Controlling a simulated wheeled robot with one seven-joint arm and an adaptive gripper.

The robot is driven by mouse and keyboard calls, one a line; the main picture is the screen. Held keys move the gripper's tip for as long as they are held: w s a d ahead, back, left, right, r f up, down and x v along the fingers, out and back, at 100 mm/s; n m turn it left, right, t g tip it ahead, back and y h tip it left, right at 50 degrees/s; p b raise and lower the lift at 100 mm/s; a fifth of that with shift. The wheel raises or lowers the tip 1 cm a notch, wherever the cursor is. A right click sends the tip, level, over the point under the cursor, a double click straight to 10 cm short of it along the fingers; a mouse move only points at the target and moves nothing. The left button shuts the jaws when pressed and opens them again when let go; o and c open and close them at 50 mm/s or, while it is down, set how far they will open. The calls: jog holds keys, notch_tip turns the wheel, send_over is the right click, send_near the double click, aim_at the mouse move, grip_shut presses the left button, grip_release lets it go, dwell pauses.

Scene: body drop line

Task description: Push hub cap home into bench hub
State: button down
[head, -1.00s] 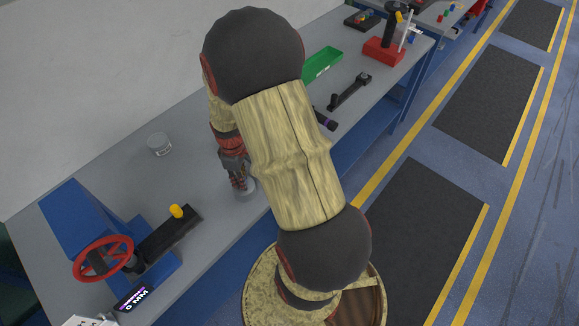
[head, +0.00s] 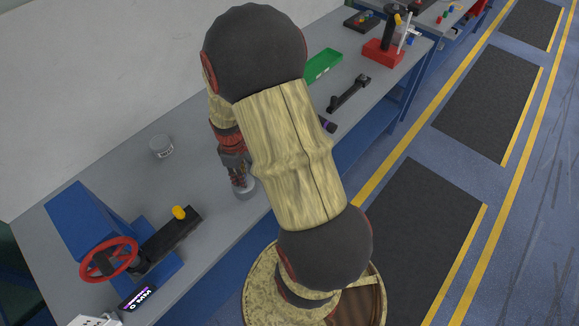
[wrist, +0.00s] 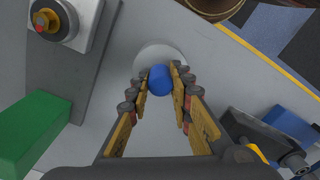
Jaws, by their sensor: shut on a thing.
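My gripper (head: 240,181) points down at the bench top in the head view, partly hidden by my own arm. In the wrist view my gripper (wrist: 160,82) is shut on a blue round piece, which I take to be the hub cap (wrist: 160,80). Right behind it is a pale grey round hub (wrist: 158,54) on the bench, which also shows below my fingers in the head view (head: 246,192). The cap overlaps the hub's lower part in the wrist view. I cannot tell whether the cap touches the hub or how deep it sits.
A blue fixture with a red handwheel (head: 109,259) and yellow-knobbed black bar stands at the left. A green tray (head: 322,65) and a red-based stand (head: 383,52) are farther along.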

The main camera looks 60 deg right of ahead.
jog(key=shift+r+p, duration=1.45)
jog(key=shift+r, duration=0.65)
